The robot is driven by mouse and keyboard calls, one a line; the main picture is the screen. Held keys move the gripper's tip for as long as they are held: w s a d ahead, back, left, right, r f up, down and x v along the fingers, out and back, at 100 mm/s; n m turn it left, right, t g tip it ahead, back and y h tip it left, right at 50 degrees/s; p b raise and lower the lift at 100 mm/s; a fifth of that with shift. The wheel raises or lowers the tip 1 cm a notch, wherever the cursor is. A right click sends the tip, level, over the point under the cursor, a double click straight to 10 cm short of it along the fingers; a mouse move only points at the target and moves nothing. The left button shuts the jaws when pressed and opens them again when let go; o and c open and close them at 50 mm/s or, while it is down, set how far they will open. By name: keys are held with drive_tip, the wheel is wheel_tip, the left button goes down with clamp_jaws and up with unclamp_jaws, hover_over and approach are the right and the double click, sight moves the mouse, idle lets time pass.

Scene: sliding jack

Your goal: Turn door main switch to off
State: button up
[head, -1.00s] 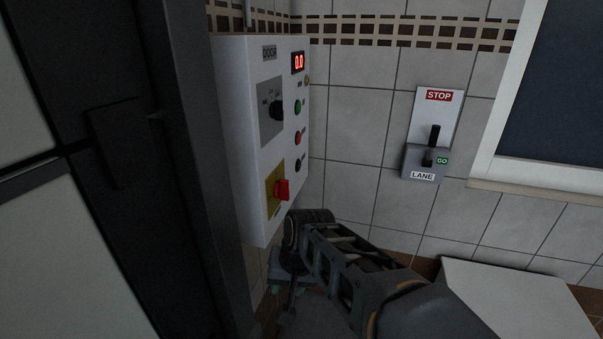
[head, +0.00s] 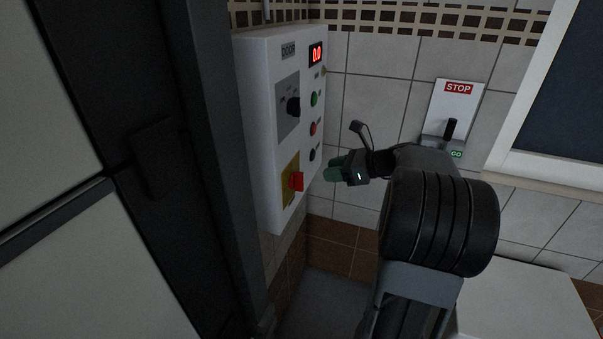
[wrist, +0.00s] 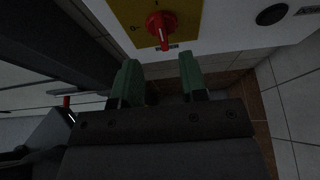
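The door panel is a white box (head: 262,130) on the wall, labelled DOOR at its top. Its main switch is a red rotary knob (head: 296,181) on a yellow plate (head: 287,196) low on the panel. In the wrist view the red knob (wrist: 161,27) sits at the top, its handle pointing nearly straight down, on the yellow plate (wrist: 127,14). My gripper (head: 338,168) is right of the knob, apart from it. In the wrist view its two green fingers (wrist: 159,78) are spread with nothing between them, below the knob.
A black selector knob (head: 293,107), a red display (head: 316,55) and several push buttons are on the same panel. A dark door frame (head: 215,150) stands close on the left.

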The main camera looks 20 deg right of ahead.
sight(303, 174)
drive_tip(key=p+x, duration=0.1)
drive_tip(key=x, duration=0.8)
drive_tip(key=shift+w+a+f, duration=0.15)
drive_tip(key=shift+a, duration=0.05)
clamp_jaws()
